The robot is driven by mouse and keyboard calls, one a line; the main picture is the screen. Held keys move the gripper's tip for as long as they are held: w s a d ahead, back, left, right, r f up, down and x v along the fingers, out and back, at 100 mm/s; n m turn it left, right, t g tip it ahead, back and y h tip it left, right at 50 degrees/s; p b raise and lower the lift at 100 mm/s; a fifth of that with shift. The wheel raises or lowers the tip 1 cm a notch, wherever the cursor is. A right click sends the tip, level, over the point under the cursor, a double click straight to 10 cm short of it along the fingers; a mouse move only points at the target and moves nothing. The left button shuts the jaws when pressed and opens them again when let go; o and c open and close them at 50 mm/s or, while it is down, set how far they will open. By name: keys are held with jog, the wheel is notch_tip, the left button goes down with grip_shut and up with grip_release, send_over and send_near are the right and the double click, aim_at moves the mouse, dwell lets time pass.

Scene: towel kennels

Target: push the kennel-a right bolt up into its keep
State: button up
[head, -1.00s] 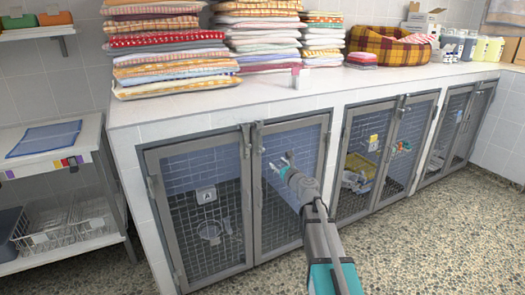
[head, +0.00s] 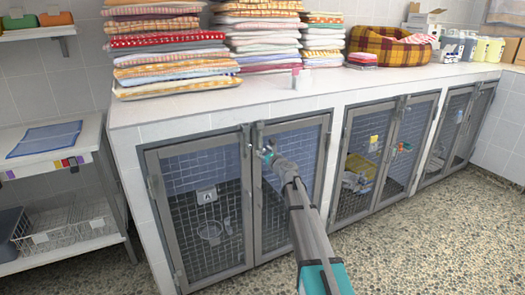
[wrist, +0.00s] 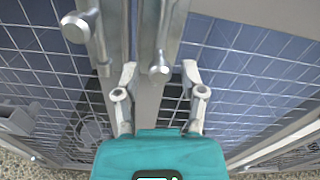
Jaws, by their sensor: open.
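Kennel-a is the left kennel under the counter, with a pair of grey mesh doors and an A sign (head: 207,194) inside. Its right bolt (head: 259,137) is at the top of the right door, beside the gap between the doors; in the wrist view this bolt (wrist: 166,35) hangs ahead, its round knob between the lines of my fingers. My gripper (head: 266,152) is open and empty, just below the bolt in the head view. In the wrist view my gripper's fingers (wrist: 159,75) stand apart on either side of the door edge. I cannot tell whether they touch the bolt.
The left bolt (wrist: 97,40) with its knob sits close by on the left door. Towel stacks (head: 170,50) stand on the counter (head: 190,112) above. Other kennels (head: 385,155) are to the right, a shelf rack (head: 60,165) to the left. The floor (head: 420,245) in front is clear.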

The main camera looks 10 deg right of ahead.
jog(key=shift+x, duration=1.05)
grip_shut()
